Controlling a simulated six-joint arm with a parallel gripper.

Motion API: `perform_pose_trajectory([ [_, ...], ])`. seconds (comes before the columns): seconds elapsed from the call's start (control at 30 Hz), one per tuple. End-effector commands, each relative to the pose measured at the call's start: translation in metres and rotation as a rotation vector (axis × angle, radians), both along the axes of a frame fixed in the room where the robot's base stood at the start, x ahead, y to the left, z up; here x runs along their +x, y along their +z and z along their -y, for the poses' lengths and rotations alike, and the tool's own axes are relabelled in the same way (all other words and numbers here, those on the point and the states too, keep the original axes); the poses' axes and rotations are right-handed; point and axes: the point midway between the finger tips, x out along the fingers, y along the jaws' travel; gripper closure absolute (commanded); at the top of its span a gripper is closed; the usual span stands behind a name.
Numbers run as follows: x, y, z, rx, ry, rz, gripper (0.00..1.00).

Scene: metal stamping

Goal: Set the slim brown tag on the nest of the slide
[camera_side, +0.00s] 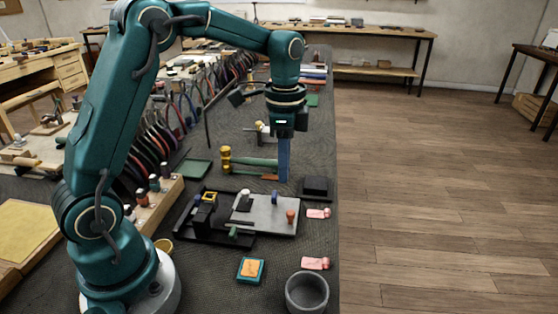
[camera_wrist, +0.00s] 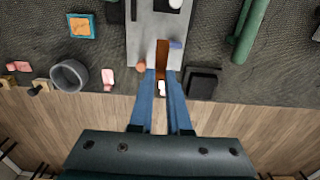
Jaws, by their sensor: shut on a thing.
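My gripper (camera_side: 283,180) is shut on the slim brown tag (camera_side: 270,177), which juts out level to the left of the blue fingers in the side view. In the wrist view the tag (camera_wrist: 162,58) runs lengthwise between the fingertips (camera_wrist: 161,75), its far end over the grey plate of the slide (camera_wrist: 142,35). There it lies between a copper peg (camera_wrist: 140,66) and a blue block (camera_wrist: 176,44). In the side view the slide's grey plate (camera_side: 262,218) sits lower and nearer the camera, with the tag held above. The nest's outline cannot be made out.
A black block (camera_side: 316,187) and pink pieces (camera_side: 318,213) lie right of the slide. A green-handled hammer (camera_side: 245,162) lies behind it. An orange pad in a teal tray (camera_side: 250,269) and a grey bowl (camera_side: 307,292) stand in front. A tool rack (camera_side: 185,110) lines the left.

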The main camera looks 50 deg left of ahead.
Motion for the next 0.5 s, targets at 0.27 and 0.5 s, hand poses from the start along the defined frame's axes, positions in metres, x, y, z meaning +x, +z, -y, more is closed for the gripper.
perform_pose_trajectory([
  [0.27,-0.0045,0.0088,-0.0138,0.000,0.000,0.000,1.00],
  [0.5,-0.0044,0.0087,-0.0137,0.000,-0.001,0.000,1.00],
])
